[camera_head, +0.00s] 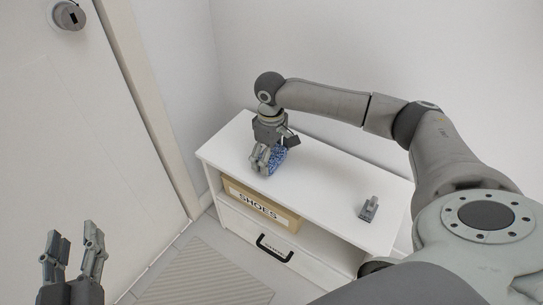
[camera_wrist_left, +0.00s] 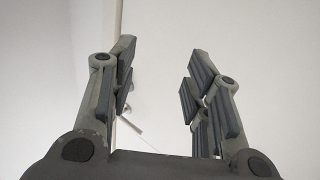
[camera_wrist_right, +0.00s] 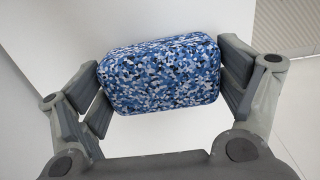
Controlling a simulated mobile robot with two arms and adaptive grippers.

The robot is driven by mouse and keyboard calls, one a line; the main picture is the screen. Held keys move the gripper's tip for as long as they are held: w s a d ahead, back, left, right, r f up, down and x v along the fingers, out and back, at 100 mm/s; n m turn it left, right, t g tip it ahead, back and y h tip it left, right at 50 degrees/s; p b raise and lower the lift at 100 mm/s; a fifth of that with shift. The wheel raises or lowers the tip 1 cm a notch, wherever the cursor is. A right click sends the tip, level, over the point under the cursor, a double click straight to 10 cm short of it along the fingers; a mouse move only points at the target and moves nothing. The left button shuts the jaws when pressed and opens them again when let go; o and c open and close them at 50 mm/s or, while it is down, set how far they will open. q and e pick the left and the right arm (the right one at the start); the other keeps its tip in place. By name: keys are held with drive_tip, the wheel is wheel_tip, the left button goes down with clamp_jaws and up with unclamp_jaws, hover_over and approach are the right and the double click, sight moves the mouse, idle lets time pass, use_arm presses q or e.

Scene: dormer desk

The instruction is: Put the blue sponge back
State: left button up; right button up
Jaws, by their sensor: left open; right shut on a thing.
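The blue sponge (camera_wrist_right: 160,75) is a speckled blue and white block, held between both fingers of my right gripper (camera_wrist_right: 165,90) in the right wrist view. In the head view my right gripper (camera_head: 264,158) is over the left part of the white cabinet top (camera_head: 325,170), with the sponge (camera_head: 277,157) partly hidden behind its fingers. I cannot tell whether the sponge touches the top. My left gripper (camera_head: 72,262) is open and empty at the lower left, away from the cabinet; its spread fingers also show in the left wrist view (camera_wrist_left: 160,90).
A small grey object (camera_head: 369,209) stands on the right part of the cabinet top. A cardboard box marked SHOES (camera_head: 262,205) sits in the open shelf below. A drawer with a black handle (camera_head: 274,249) is under it. A white door (camera_head: 75,110) is at left; walls stand behind.

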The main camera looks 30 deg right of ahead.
drive_tip(key=o, duration=0.6)
drive_tip(key=shift+o, duration=0.4)
